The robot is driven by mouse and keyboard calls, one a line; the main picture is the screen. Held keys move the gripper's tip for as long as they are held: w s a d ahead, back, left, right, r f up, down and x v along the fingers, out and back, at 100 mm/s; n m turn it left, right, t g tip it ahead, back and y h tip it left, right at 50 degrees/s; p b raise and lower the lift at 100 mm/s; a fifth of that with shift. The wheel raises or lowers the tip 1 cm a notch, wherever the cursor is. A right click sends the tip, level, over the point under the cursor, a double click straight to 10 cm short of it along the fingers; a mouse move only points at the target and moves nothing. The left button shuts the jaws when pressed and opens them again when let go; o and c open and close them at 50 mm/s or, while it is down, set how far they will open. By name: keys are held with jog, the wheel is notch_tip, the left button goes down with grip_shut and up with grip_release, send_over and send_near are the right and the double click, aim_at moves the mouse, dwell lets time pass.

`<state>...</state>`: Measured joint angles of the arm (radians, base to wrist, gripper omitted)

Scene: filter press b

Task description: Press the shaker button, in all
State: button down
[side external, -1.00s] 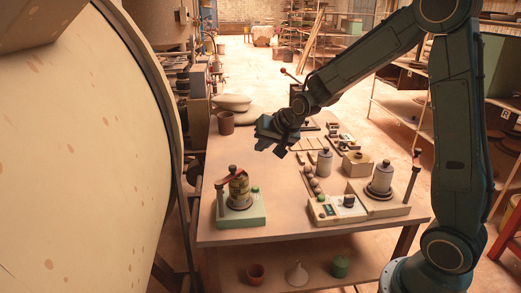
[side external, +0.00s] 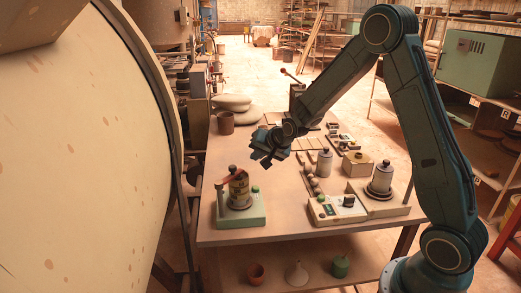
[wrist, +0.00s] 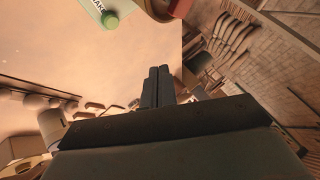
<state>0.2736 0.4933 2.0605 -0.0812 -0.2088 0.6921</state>
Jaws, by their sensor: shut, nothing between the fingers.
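The shaker (side external: 241,220) is a pale green base at the table's front left, with a brown-banded jar (side external: 239,191) under a reddish clamp. Its round green button (side external: 255,189) sits on the base's right rear part. In the wrist view the button (wrist: 110,20) shows at the top, beside partly cut-off lettering on the shaker base (wrist: 97,8). My gripper (side external: 262,162) is above the table, behind and above the shaker, apart from the button. Its two dark fingers (wrist: 157,85) are together and hold nothing.
Another grey jar (side external: 324,162) and a row of small round pieces stand between. A brown pot (side external: 226,123) is at the back left. The table's front middle is clear.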

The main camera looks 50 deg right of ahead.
aim_at(258, 189)
jog(key=shift+f, duration=0.15)
jog(key=shift+f, duration=4.25)
jog(key=shift+f, duration=0.95)
jog(key=shift+r, duration=0.15)
dwell(0.3)
jog(key=shift+r, duration=0.8)
jog(key=shift+r, duration=2.5)
